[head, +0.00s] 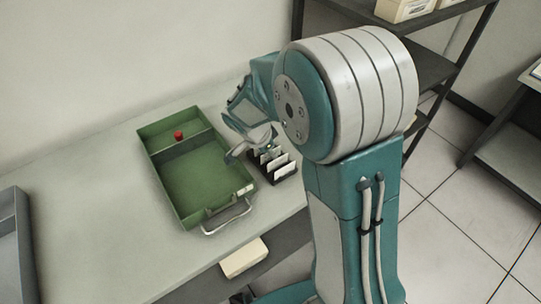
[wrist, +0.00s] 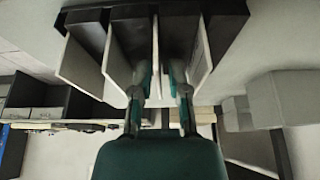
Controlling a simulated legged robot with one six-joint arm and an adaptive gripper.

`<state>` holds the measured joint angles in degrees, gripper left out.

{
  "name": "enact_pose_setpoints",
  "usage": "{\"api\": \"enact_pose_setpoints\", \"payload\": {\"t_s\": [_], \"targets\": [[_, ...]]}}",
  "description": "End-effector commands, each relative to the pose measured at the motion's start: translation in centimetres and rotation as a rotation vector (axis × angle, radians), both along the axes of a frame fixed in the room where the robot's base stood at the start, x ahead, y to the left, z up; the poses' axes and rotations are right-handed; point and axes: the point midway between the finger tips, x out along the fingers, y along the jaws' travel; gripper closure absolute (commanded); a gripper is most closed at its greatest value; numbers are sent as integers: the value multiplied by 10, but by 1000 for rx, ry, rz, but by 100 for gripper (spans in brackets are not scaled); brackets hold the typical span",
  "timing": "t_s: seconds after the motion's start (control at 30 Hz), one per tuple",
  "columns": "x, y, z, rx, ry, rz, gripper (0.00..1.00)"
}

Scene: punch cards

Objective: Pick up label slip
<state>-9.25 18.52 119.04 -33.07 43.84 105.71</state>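Several white slips (head: 274,164) stand upright in a black slotted holder to the right of the green box. The slips also show in the wrist view (wrist: 84,66), standing between dark dividers of the holder (wrist: 225,8); I cannot tell which one is the label slip. My gripper (wrist: 160,76) is at the slips with its two fingers apart. A thin pale slip edge (wrist: 156,45) shows between the fingers, with a gap to the right finger; contact on the left is unclear. In the head view my arm partly hides the gripper and holder.
The green box (head: 197,187) lies left of the holder, with a red object (head: 178,135) in its rear compartment and a handle at its front. A grey tray (head: 8,246) is at the far left. The table (head: 95,215) between them is clear. Dark shelving stands at right.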

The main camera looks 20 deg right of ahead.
Motion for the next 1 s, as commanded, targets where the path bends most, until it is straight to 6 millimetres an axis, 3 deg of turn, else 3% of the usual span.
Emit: {"api": "enact_pose_setpoints", "payload": {"t_s": [0.03,0.1,0.67,0.87,1.0], "targets": [[0,0,0,0,0,0,79],[0,0,0,0,0,0,100],[1,1,6,0,-2,1,100],[1,1,33,1,-6,-1,100],[-17,0,53,1,-5,0,100]]}}
